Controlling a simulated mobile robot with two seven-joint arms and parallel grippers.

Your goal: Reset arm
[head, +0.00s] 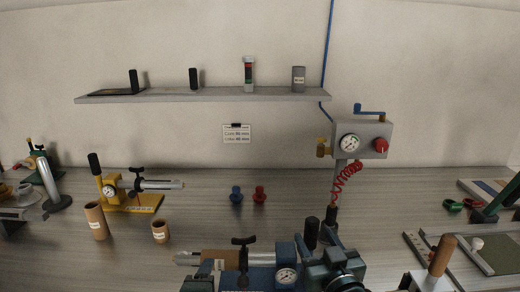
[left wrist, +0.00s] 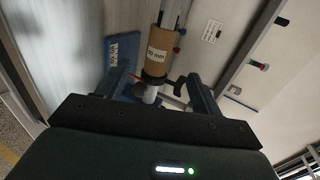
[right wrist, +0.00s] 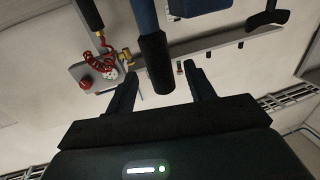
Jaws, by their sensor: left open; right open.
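My right gripper (head: 322,246) is at the bottom centre of the head view, close to the blue core machine (head: 262,277) with its gauge. In the right wrist view my right gripper (right wrist: 160,78) is open. A black lever handle (right wrist: 155,62) shows between its fingers, with space on both sides. My left gripper (left wrist: 155,82) is open in the left wrist view. Beyond its fingers is a brown paper core (left wrist: 162,50) with a white label, sitting around a mandrel. The same core (head: 221,257) shows on the blue machine in the head view. Contact cannot be told.
A yellow core machine (head: 130,200) and two loose cores (head: 96,222) (head: 160,232) stand at the left. Blue and red plugs (head: 236,194) (head: 259,194) stand mid-table. A grey gauge box (head: 362,140) with a red hose stands behind. A shelf (head: 210,95) is on the wall.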

